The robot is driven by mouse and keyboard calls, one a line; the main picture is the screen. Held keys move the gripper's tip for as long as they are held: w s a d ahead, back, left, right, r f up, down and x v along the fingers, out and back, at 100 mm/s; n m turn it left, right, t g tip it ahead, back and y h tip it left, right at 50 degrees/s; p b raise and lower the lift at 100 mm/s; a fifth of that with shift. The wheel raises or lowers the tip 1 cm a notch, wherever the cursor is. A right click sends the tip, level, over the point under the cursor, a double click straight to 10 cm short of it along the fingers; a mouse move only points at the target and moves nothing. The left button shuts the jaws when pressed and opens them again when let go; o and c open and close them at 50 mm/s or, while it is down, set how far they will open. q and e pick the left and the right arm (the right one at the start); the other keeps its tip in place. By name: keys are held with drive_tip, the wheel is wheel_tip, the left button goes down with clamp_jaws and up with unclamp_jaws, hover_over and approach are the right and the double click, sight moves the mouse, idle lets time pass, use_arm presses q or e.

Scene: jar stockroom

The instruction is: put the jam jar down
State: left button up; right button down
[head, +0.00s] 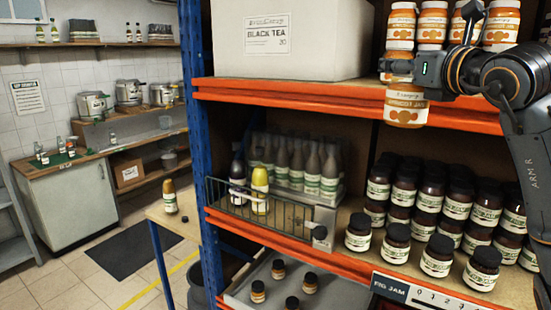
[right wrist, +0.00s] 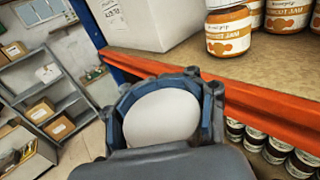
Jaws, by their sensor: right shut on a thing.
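My right gripper (head: 410,82) is shut around the upper part of an apricot jam jar (head: 404,112), which has orange contents and a pale label. I hold the jar roughly upright in front of the upper shelf's orange front beam. In the right wrist view its round white lid (right wrist: 162,117) shows between the fingers of the gripper (right wrist: 165,100); the jar's body is hidden there. Other apricot jam jars (head: 432,25) stand on the upper shelf (right wrist: 165,62) behind, one near its front edge (right wrist: 228,32). My left gripper is not in view.
A large black tea box (head: 290,40) stands left of the apricot jars; bare shelf lies before it. The lower shelf holds dark fig jam jars (head: 437,256), a wire basket (head: 225,200) with two bottles and a crate of bottles. A blue post (head: 198,130) bounds the rack.

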drive_tip(key=w+a+f+n+g+y, duration=0.1)
drive_tip(key=a+f+y, duration=0.1)
drive_tip(key=f, duration=0.8)
drive_tip(key=w+a+f+n+y, duration=0.1)
drive_tip(key=a+f, duration=0.1)
drive_tip(key=f, duration=0.8)
drive_tip(key=s+a+f+n+g+y, duration=0.1)
drive_tip(key=s+f, duration=0.2)
drive_tip(key=f, duration=0.5)
drive_tip(key=s+a+f+y, duration=0.1)
drive_tip(key=s+f, duration=0.2)
drive_tip(key=f, duration=0.5)
drive_tip(key=s+f, duration=1.1)
drive_tip(key=s+d+f+m+t+h, duration=0.2)
drive_tip(key=s+m+h, duration=0.4)
drive_tip(key=s+h, duration=0.4)
drive_tip(key=shift+s+d+m+t+h, duration=0.35)
drive_tip(key=shift+s+d, duration=0.35)
drive_tip(key=shift+s, duration=0.3)
